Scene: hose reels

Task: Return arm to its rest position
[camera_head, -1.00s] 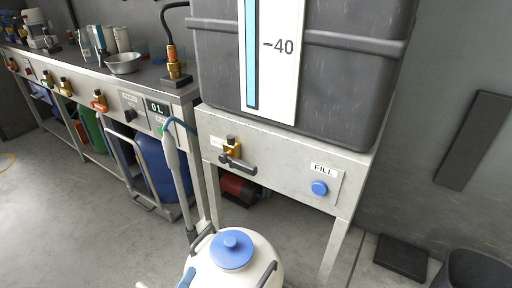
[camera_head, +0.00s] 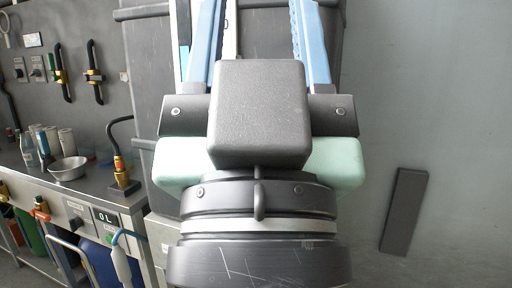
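My gripper (camera_head: 258,20) fills the middle of the head view, pointing up the picture. Its two blue fingers stand wide apart with nothing between them, and their tips run up to the top edge. The dark wrist and pale green parts of my arm sit below the fingers. My gripper and wrist hide most of the grey tank (camera_head: 150,70) and its gauge, as well as the stand under it. I cannot tell how far my gripper is from the tank.
A metal workbench (camera_head: 100,192) at left carries a bowl (camera_head: 68,168), bottles and a brass fitting with a black hose (camera_head: 122,172). Black-handled valves (camera_head: 93,72) are on the back wall. A dark flat panel (camera_head: 404,211) is on the bare right wall.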

